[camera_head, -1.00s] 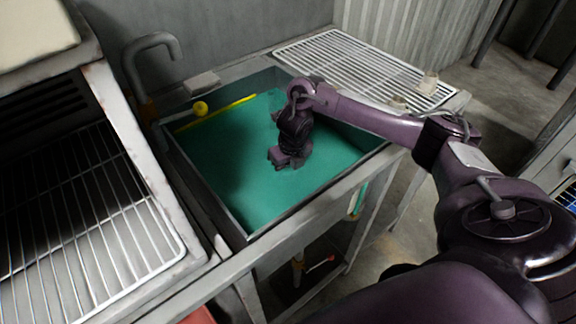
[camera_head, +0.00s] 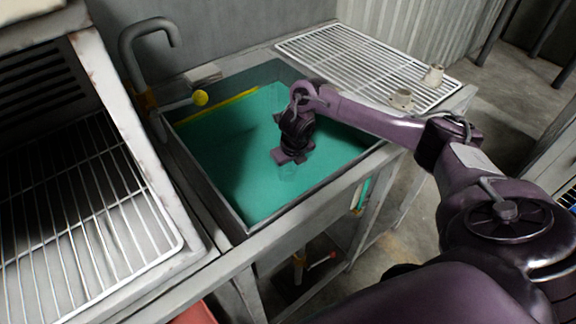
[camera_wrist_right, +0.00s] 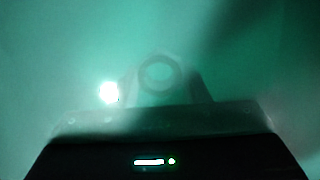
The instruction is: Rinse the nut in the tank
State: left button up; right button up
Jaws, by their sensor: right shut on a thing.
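The tank (camera_head: 232,205) is a metal sink filled with teal liquid. My right gripper (camera_head: 288,172) points down into the tank, its fingertips faint below the liquid surface. In the right wrist view the gripper (camera_wrist_right: 158,98) is shut on the nut (camera_wrist_right: 143,78), a pale ring with a round hole, blurred by murky teal liquid. The nut cannot be made out in the head view. My left gripper is not in view.
A wire rack (camera_head: 345,62) right of the tank bears two small pale pieces (camera_head: 402,99), (camera_head: 433,75). A wire-shelved cabinet (camera_head: 90,200) stands left.

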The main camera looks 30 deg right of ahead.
jog(key=shift+f, duration=0.1)
jog(key=shift+f+b, duration=0.55)
jog(key=shift+s+d+f, duration=0.15)
jog(key=shift+d+f, duration=0.05)
jog(key=shift+f, duration=0.1)
jog(key=shift+b, duration=0.35)
jog(key=shift+w+a+r+p, duration=0.2)
jog(key=shift+r+p, duration=0.45)
jog(key=shift+r, duration=0.3)
jog(key=shift+p, duration=0.3)
jog(key=shift+f, duration=0.15)
